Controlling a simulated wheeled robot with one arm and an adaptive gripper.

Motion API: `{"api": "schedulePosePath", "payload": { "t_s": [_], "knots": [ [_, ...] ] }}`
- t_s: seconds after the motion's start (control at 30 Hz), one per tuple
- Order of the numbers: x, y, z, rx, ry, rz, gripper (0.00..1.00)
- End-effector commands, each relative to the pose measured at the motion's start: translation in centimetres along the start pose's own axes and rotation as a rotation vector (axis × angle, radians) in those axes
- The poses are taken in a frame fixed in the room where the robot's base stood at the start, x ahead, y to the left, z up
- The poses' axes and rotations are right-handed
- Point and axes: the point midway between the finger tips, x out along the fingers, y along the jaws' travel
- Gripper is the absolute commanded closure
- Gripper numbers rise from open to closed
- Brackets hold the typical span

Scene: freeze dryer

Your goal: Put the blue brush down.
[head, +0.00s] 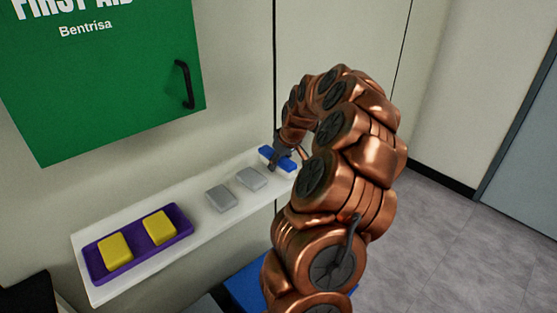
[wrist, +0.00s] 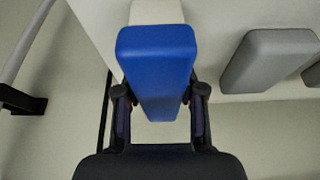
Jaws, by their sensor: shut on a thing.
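The blue brush (wrist: 157,60) is a blue block between the two fingers of my gripper (wrist: 159,105) in the wrist view. A white part shows at its far end. In the head view the blue brush (head: 268,153) is at the far right end of the white shelf (head: 150,260). My gripper (head: 285,152) is shut on it there, and partly covers it. I cannot tell whether the brush touches the shelf.
Two grey blocks (head: 222,197) lie on the shelf left of the brush. Further left, a purple tray (head: 139,261) holds two yellow blocks (head: 159,228). A green first aid cabinet (head: 110,90) hangs above. A blue object (head: 245,290) is below the shelf.

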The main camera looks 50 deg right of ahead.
Motion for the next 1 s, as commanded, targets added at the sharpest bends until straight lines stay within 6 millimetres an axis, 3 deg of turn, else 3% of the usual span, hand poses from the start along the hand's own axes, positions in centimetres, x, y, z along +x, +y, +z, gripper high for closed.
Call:
{"api": "schedulePosePath", "payload": {
  "t_s": [0.3, 0.33, 0.53, 1.0],
  "knots": [
    [0.34, 0.07, 0.10, 0.000, 0.002, 0.002, 1.00],
    [0.20, 0.07, 0.05, 0.000, 0.002, 0.002, 0.58],
    [0.17, 0.07, 0.03, 0.000, 0.002, 0.002, 0.37],
    [-0.47, 0.10, -0.11, 0.000, 0.004, 0.004, 0.36]
  ]
}}
